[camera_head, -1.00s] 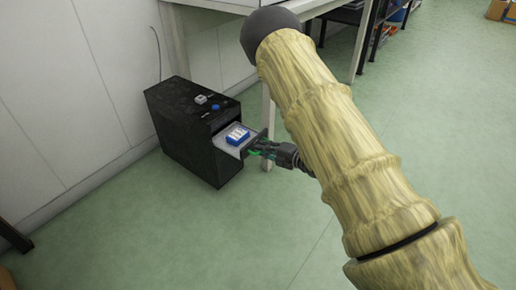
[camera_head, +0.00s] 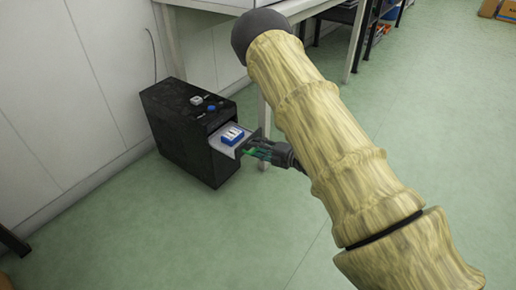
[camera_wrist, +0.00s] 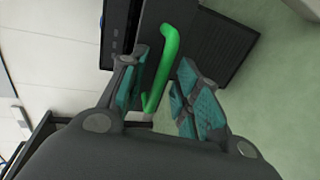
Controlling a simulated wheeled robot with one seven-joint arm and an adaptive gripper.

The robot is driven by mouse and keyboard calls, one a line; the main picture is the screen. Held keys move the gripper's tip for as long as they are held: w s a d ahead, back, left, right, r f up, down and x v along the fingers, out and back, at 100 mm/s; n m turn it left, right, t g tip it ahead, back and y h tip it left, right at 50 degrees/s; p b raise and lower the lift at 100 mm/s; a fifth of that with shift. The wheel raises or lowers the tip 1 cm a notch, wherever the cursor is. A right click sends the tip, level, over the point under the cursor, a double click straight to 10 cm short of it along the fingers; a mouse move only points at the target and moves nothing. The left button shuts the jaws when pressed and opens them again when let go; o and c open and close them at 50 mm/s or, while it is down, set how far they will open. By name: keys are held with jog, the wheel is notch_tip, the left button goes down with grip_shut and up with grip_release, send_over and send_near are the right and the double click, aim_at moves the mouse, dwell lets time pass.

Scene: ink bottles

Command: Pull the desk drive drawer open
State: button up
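The black desk drive cabinet (camera_head: 185,140) stands on the floor against the wall. A green bar handle (camera_wrist: 168,55) is on the drawer front in the wrist view. My gripper (camera_head: 252,150) is at the drawer front. In the wrist view my gripper (camera_wrist: 160,97) has its teal-padded fingers apart, one on each side of the handle, with a gap on the right side. Contact on the left side cannot be told.
A small white item (camera_head: 196,100) and a blue button (camera_head: 211,108) are on the cabinet top. A pale table leg (camera_head: 264,118) stands close behind my gripper. The green floor (camera_head: 200,235) in front is clear.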

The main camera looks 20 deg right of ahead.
jog(key=v, duration=1.1)
jog(key=shift+s+d, duration=0.2)
jog(key=shift+f, duration=0.1)
jog(key=s+a+f+m+g+h+p, duration=0.2)
jog(key=s+f+m+h, duration=0.1)
jog(key=s+f+m, duration=0.4)
jog(key=s+a+f+m+g+h+p, duration=0.2)
jog(key=s+f+m+g+h+p, duration=0.15)
jog(key=s+f+m, duration=0.3)
jog(key=s+a+f+m+g+h+p, duration=0.1)
jog(key=s+a+m+g, duration=0.2)
jog(key=s, duration=0.5)
jog(key=s+a+m+g+p, duration=0.1)
jog(key=s+a+m+g, duration=0.1)
jog(key=s+m, duration=0.45)
jog(key=s+a+f+m+g+h+p, duration=0.1)
jog(key=s+a+m+g, duration=0.15)
jog(key=s, duration=0.75)
notch_tip(320, 180, up, 38)
jog(key=p, duration=3.7)
jog(key=shift+s+r, duration=0.15)
